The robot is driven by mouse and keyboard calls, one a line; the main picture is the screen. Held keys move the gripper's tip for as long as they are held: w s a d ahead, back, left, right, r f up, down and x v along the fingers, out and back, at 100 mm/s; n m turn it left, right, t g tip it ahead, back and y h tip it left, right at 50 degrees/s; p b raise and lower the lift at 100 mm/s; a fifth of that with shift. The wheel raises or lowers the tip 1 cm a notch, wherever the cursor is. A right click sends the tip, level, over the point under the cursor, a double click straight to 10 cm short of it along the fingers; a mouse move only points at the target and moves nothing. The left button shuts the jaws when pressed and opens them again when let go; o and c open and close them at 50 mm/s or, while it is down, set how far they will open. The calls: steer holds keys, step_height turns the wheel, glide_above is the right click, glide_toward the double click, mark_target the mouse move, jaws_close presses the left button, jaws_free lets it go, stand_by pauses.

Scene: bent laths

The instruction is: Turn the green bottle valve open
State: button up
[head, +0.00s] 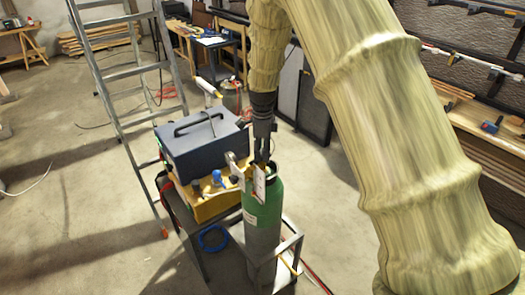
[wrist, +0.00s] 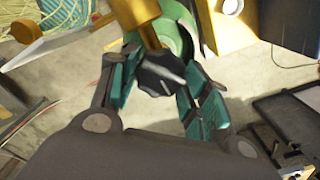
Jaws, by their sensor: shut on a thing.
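The green bottle (head: 265,212) stands upright in a metal frame, green at the shoulder and grey below. A white tag hangs at its neck. My gripper (head: 263,158) comes down from above onto the bottle's top; the valve is mostly hidden there in the head view. In the wrist view, the teal-padded fingers of my gripper (wrist: 158,80) stand on both sides of the dark valve knob (wrist: 160,72) and are shut on it. The knob has a pale raised bar. The green shoulder (wrist: 178,38) shows behind it, with brass-coloured parts above.
A dark blue-grey machine (head: 203,141) with a handle sits on a yellow unit (head: 217,206) close left of the bottle. A metal stepladder (head: 122,75) stands further left. A workbench (head: 490,130) lies at right. Open floor (head: 80,235) spreads at left.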

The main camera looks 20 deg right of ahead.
steer(key=n+b, duration=0.2)
steer(key=n, duration=0.4)
steer(key=shift+n, duration=0.4)
steer(key=n, duration=0.3)
steer(key=shift+n+b, duration=0.3)
steer(key=shift+n, duration=0.1)
steer(key=n, duration=0.3)
steer(key=shift+n+b, duration=0.3)
steer(key=n, duration=0.4)
steer(key=shift+n, duration=0.3)
steer(key=shift+n+b, duration=0.4)
steer(key=shift+n, duration=1.7)
steer(key=o, duration=1)
